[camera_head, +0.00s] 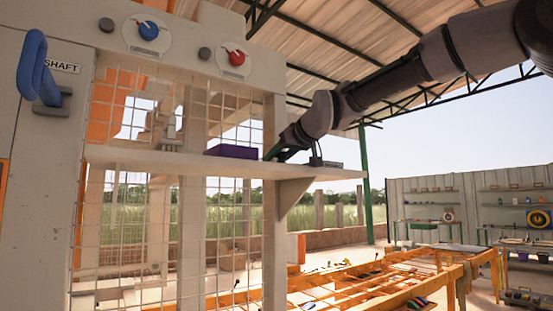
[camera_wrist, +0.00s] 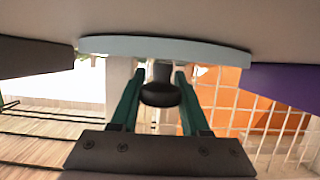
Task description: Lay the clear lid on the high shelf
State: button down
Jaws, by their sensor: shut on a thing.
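The clear lid (camera_wrist: 165,48) shows in the wrist view as a pale blue-grey band, seen nearly edge-on, with a dark knob (camera_wrist: 160,95). The green fingers of my gripper (camera_wrist: 160,88) are shut on the knob, one on each side. In the head view my gripper (camera_head: 274,153) is low over the high shelf (camera_head: 140,157), just right of a purple block. The lid lies at or very close to the shelf's pale surface; I cannot tell whether it touches. In the head view I cannot make out the lid.
The purple block (camera_head: 231,151) stands on the shelf left of my gripper, and it also shows in the wrist view (camera_wrist: 290,88). A small dark item (camera_head: 325,163) lies on the shelf to the right. A wire mesh (camera_head: 225,230) fronts the press around the shelf.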

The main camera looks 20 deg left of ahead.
jog(key=shift+c, duration=2)
grip_release()
jog(key=shift+f, duration=0.1)
